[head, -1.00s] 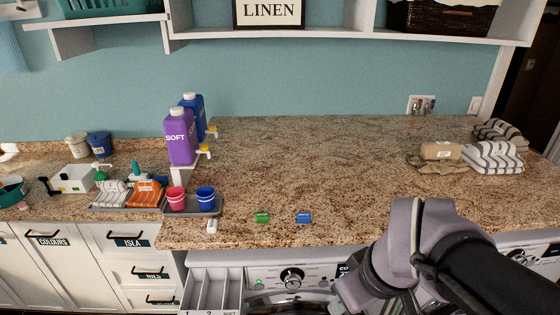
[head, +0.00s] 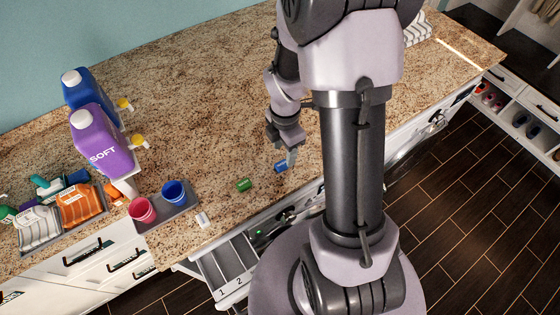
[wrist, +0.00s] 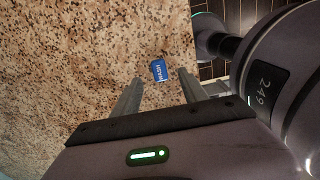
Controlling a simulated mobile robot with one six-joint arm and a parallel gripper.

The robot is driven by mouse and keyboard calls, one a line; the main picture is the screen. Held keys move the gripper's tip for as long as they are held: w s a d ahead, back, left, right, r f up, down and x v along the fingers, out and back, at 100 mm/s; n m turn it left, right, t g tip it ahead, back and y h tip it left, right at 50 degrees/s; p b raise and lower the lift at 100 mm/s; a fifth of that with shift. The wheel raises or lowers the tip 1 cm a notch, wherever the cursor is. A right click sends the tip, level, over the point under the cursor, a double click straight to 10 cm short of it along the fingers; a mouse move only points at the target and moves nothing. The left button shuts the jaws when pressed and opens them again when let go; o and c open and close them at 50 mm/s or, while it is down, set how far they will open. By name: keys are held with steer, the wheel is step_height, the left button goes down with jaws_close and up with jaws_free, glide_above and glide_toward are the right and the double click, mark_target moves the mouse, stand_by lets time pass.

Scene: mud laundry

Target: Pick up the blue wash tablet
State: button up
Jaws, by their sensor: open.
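The blue wash tablet (head: 280,167) lies on the granite counter near its front edge, just right of a green tablet (head: 243,185). In the wrist view the blue tablet (wrist: 158,70) lies flat beyond the fingertips, roughly between their lines and nearer the right finger, with pale lettering on it. My gripper (head: 285,155) is above the counter right beside the blue tablet in the head view. In the wrist view my gripper (wrist: 160,82) has its two fingers apart with nothing between them. Whether a finger touches the tablet cannot be told.
A grey tray (head: 183,207) with a red cup (head: 142,210) and a blue cup (head: 173,192) stands left, beside a small white item (head: 203,219). Purple (head: 100,142) and blue (head: 88,92) bottles stand behind. An open compartmented drawer (head: 238,262) juts out below. The counter behind the tablets is clear.

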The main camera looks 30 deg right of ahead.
mark_target(280, 165)
steer(key=f, duration=0.4)
steer(key=a+f, duration=0.1)
steer(key=f, duration=0.1)
steer(key=shift+w+f, duration=0.2)
steer(key=shift+s, duration=0.1)
steer(key=shift+c, duration=0.9)
jaws_close()
